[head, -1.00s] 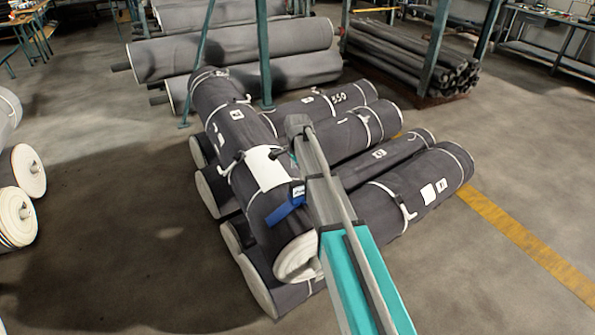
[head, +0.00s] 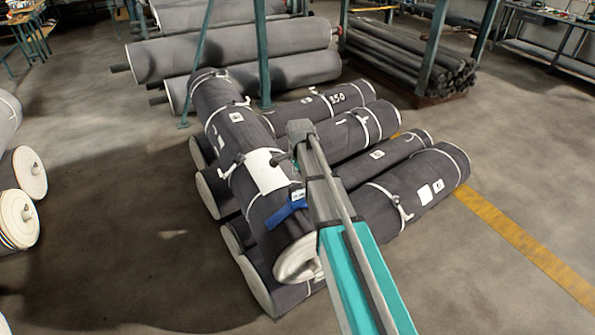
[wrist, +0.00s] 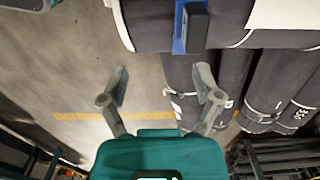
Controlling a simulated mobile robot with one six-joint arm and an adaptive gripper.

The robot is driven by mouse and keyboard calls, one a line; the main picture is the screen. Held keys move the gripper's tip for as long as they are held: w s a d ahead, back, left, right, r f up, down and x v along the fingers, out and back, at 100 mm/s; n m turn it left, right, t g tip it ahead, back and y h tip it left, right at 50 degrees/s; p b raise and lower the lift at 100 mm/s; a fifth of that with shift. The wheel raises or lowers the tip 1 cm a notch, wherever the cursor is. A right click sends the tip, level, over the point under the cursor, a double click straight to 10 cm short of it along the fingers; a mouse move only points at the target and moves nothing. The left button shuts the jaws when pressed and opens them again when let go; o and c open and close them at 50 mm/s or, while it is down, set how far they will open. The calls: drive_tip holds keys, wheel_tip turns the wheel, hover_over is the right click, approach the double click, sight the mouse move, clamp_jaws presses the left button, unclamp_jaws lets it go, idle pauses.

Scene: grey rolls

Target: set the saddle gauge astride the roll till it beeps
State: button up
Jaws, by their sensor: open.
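A dark grey roll (head: 233,128) lies slantwise on top of several other rolls. The saddle gauge (head: 287,211), a blue band with a small pale label, lies across the top roll near its near, white end. In the wrist view the gauge (wrist: 180,42) shows at the top, against the roll's dark side, with a dark block on it. My gripper (wrist: 161,84) is open and empty, its two grey fingers spread below the gauge in that view and apart from it. In the head view my arm hides most of the gripper and may cover part of the gauge.
White straps and a white sheet (head: 265,171) mark the top roll. The lower rolls (head: 415,188) spread to the right. Larger rolls (head: 235,50) and a teal post (head: 262,55) stand behind. The floor (head: 130,225) at the left is largely clear.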

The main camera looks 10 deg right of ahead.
drive_tip(key=s, duration=0.8)
drive_tip(key=shift+s+d, duration=0.15)
drive_tip(key=shift+s, duration=0.15)
drive_tip(key=shift+r, duration=0.1)
idle(1.0)
drive_tip(key=s+d+r+n+p, duration=0.1)
drive_tip(key=s+r+n+p, duration=0.1)
drive_tip(key=s+n, duration=0.5)
drive_tip(key=s+d+r+n+p, duration=0.1)
drive_tip(key=s+d+n+p, duration=0.1)
drive_tip(key=s+n, duration=0.5)
drive_tip(key=shift+s+r, duration=0.4)
drive_tip(key=shift+s, duration=0.2)
